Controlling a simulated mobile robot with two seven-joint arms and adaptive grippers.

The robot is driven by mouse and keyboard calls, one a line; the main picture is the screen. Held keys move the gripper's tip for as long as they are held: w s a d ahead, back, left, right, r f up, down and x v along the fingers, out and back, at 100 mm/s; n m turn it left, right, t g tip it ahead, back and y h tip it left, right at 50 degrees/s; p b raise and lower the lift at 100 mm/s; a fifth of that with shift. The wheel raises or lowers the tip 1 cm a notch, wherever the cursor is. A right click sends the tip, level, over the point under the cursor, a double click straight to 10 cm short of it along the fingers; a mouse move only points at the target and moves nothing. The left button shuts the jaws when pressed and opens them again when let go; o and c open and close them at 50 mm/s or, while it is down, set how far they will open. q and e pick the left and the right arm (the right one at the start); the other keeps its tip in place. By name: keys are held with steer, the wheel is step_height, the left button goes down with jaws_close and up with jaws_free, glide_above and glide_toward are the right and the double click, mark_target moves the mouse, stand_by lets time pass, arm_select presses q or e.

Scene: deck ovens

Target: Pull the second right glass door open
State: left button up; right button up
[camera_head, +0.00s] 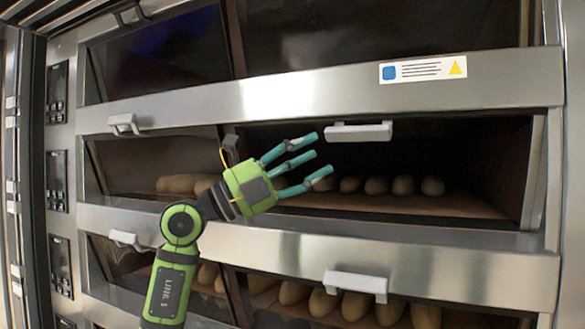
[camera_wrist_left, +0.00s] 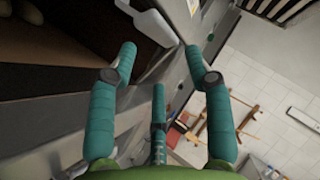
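The second right glass door (camera_head: 460,160) is the wide dark pane in the middle deck. It looks shut, with pale loaves showing behind it. Its light grey bar handle (camera_head: 358,131) sits at the top edge of the pane. My left gripper (camera_head: 314,155) is in front of this door, just left of and below the handle, with its teal fingers spread and empty. My right gripper is not in view.
Steel bands (camera_head: 300,97) separate the stacked decks. Other handles are at the middle left (camera_head: 124,123), lower left (camera_head: 128,240) and lower right (camera_head: 355,285). Control panels (camera_head: 57,180) line the left side. The wrist view shows tiled floor (camera_wrist_left: 280,110) and wooden furniture (camera_wrist_left: 240,112).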

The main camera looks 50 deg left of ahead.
arm_select(q)
steer(key=shift+v, duration=1.35)
steer(key=shift+f, duration=0.15)
